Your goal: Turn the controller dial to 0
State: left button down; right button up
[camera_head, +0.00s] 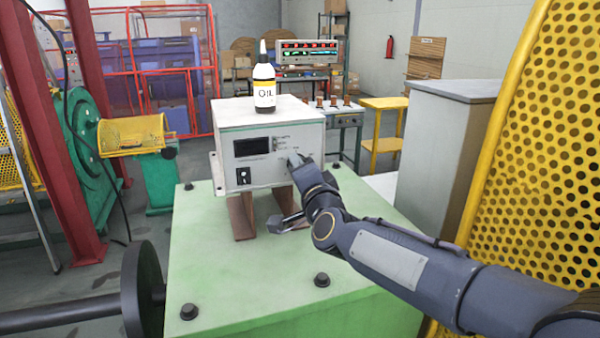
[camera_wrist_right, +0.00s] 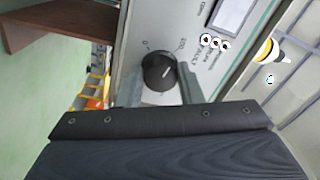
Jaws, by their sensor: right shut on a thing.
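The controller (camera_head: 268,155) is a white box with a dark display, standing on brown supports. Its dial is a round black knob (camera_wrist_right: 158,72) with a white pointer line, seen in the right wrist view. A "0" and a "100" are printed on the panel beside the knob, and the line slants toward the "100" side. My right gripper (camera_head: 296,160) reaches the right part of the front panel, hiding the dial in the head view. In the wrist view its fingers (camera_wrist_right: 160,88) lie on both sides of the knob, shut on it. My left gripper is not in view.
An oil bottle (camera_head: 264,85) stands on top of the controller. The green base (camera_head: 230,275) under it carries bolts. A yellow perforated guard (camera_head: 535,130) and a grey cabinet (camera_head: 440,145) stand at the right, close to my arm. A black-flanged shaft (camera_head: 140,295) is at lower left.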

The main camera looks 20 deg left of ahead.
jog(key=n, duration=0.6)
jog(key=n+b, duration=0.1)
jog(key=n, duration=0.4)
jog(key=shift+d+f+n+g+y, duration=0.1)
jog(key=shift+f+n+g+y, duration=0.1)
jog(key=shift+n+g+y, duration=0.15)
jog(key=shift+n, duration=0.25)
jog(key=o, duration=1)
jog(key=shift+c, duration=0.2)
jog(key=shift+r, duration=0.1)
jog(key=b+v, duration=0.2)
jog(key=v, duration=0.5)
jog(key=shift+s+d, duration=0.3)
